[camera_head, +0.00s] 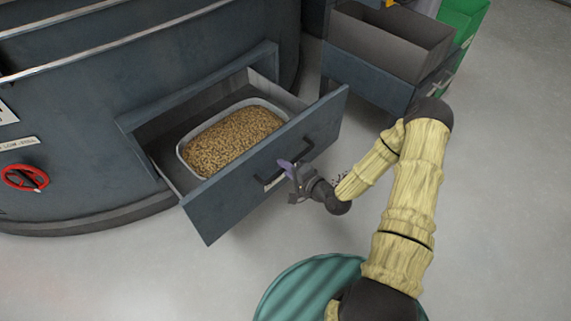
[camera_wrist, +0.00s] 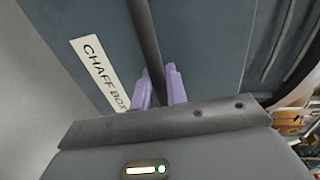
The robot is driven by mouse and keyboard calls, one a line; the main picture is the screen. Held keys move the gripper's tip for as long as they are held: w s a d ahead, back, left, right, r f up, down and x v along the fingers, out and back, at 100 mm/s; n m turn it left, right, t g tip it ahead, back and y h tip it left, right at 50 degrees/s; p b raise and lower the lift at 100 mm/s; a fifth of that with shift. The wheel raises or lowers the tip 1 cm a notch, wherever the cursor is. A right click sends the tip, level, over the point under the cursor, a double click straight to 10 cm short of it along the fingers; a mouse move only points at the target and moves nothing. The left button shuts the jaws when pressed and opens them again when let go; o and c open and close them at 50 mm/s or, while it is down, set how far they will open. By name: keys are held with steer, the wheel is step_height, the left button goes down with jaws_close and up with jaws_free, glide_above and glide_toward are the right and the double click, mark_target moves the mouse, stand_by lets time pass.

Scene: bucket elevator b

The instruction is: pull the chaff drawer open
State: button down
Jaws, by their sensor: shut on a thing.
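The chaff drawer (camera_head: 230,197) is a blue-grey drawer standing well out of the round machine body in the head view. Inside it sits a pale tray (camera_head: 181,152) full of brown grain-like pieces. A dark bar handle (camera_head: 306,147) runs across its front; in the wrist view the handle (camera_wrist: 147,42) passes between my purple fingertips. My gripper (camera_head: 291,170) is shut on the handle at the drawer front, and its fingers also show in the wrist view (camera_wrist: 159,90). A label reading "CHAFF BOX" (camera_wrist: 100,74) is beside the handle.
A red valve wheel (camera_head: 25,178) is on the machine at left. Another grey open box (camera_head: 388,40) stands at the upper right, with a green bin (camera_head: 462,18) beside it. A green ribbed round thing (camera_head: 300,290) is at the bottom.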

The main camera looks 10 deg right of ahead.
steer(key=c, duration=1.5)
jaws_free()
steer(key=shift+d, duration=0.1)
steer(key=p+v, duration=0.4)
steer(key=v, duration=1.3)
steer(key=shift+s, duration=0.2)
